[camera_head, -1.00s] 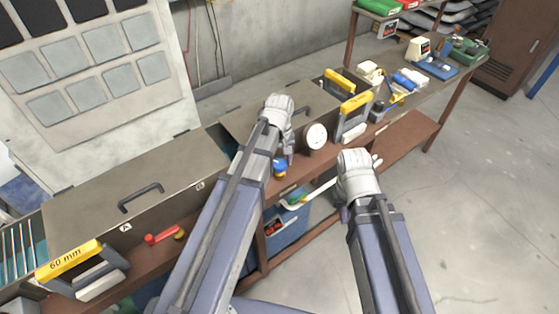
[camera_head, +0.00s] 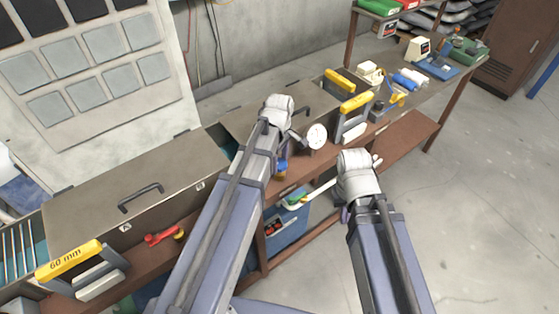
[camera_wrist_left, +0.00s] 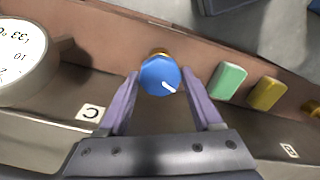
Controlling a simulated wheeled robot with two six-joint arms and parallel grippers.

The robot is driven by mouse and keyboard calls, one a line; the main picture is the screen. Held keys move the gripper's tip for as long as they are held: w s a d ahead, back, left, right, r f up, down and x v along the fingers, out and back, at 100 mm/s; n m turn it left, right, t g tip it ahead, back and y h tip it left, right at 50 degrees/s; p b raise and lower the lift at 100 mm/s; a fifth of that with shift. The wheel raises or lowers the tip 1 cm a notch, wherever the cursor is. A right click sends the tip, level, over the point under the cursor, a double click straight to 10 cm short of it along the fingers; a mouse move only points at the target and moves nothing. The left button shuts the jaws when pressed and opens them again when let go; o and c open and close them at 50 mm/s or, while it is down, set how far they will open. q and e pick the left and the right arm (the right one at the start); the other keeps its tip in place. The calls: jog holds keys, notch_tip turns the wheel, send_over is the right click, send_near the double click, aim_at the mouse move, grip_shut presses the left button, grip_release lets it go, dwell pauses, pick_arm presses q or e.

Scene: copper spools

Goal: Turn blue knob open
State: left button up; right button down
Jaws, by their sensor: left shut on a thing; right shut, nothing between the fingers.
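The blue knob (camera_wrist_left: 160,76) sits on a brass stem on the brown front panel. A white line on its face points to the lower right in the left wrist view. My left gripper (camera_wrist_left: 161,80) is shut on the knob, with one purple finger on each side. In the head view the knob (camera_head: 283,168) is partly hidden by my left wrist and gripper (camera_head: 287,150). My right gripper (camera_head: 346,212) is shut and empty, apart from the bench's front edge, and its fingers are mostly hidden.
A round white gauge (camera_head: 316,136) stands beside the knob. Green (camera_wrist_left: 229,80) and yellow (camera_wrist_left: 267,92) blocks sit on the knob's other side. A red-handled part (camera_head: 163,237) is on the panel at the left. A blue crate (camera_head: 289,232) is below. Floor at right is clear.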

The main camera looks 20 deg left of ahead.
aim_at(280, 163)
dwell(0.5)
pick_arm(q)
jog(key=o, duration=1.4)
jog(key=shift+c, duration=0.2)
jog(key=shift+r, duration=0.1)
notch_tip(280, 163, up, 8)
jog(key=p, duration=0.8)
jog(key=shift+f, duration=0.2)
